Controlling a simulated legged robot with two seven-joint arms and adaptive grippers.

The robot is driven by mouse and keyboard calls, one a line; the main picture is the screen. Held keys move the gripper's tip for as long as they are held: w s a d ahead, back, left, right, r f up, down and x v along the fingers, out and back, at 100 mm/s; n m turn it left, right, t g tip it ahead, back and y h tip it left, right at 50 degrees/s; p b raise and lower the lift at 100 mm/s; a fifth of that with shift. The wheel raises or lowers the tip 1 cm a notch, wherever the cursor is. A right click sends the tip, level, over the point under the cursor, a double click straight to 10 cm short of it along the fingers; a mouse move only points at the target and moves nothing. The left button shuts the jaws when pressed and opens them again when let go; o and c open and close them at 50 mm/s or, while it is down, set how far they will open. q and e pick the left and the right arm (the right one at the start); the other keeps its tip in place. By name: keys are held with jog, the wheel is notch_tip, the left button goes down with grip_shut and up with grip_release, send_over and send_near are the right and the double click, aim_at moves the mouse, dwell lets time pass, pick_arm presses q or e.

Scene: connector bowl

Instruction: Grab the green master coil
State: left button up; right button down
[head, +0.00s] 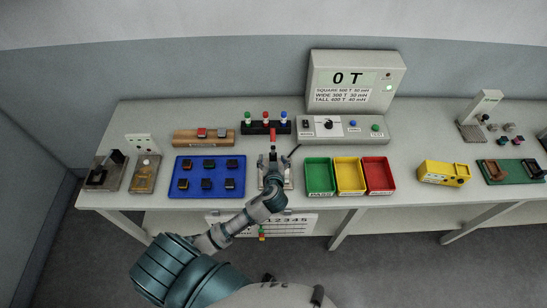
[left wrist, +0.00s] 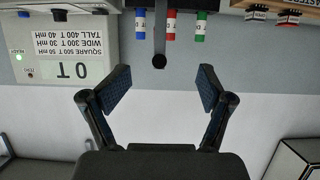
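The green master coil is the green-topped cylinder (head: 248,118) at the left end of a black rack (head: 266,128) at the back of the bench. A red-topped one (head: 266,118) and a blue-topped one (head: 284,117) stand beside it. In the left wrist view the green coil (left wrist: 200,25) is at the top, right of the red (left wrist: 171,23) and blue (left wrist: 140,22) ones. My left gripper (head: 283,152) is in front of the rack; the left wrist view shows its fingers (left wrist: 164,90) spread and empty, apart from the coils. My right gripper is out of view.
A dark rod (left wrist: 159,50) shows ahead between the fingers. A blue tray (head: 210,190) with several dark parts lies left; green, yellow and red bins (head: 350,192) stand right. A meter (head: 355,82) reading 0 T stands behind a control box (head: 342,130). A wooden block (head: 204,138) is left of the rack.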

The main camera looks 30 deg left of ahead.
pick_arm(q)
jog(key=v, duration=1)
jog(key=shift+d, duration=0.4)
jog(key=shift+c, duration=0.2)
jog(key=shift+s+d, duration=0.2)
jog(key=shift+s, duration=0.15)
jog(key=c, duration=0.4)
jog(key=f+m, duration=0.1)
jog(key=s+f+h, duration=0.1)
jog(key=s+f+m+b, duration=0.1)
jog(key=f, duration=0.1)
jog(key=shift+f+m+t, duration=0.1)
jog(key=shift+m+t, duration=0.2)
jog(key=shift+c, duration=0.7)
jog(key=s+a+f+m+t+h+b, duration=0.1)
jog(key=s+a+f+m+h, duration=0.1)
jog(key=s+f+m, duration=0.2)
jog(key=x, duration=0.4)
jog(key=p+x, duration=0.1)
jog(key=x, duration=0.6)
jog(key=shift+w+d, duration=0.25)
jog(key=shift+w, duration=0.15)
jog(key=x, duration=0.3)
jog(key=p+x, duration=0.1)
jog(key=shift+w+r, duration=0.3)
jog(key=shift+w+a+f, duration=0.1)
jog(key=shift+w+f, duration=0.1)
jog(key=shift+w, duration=0.15)
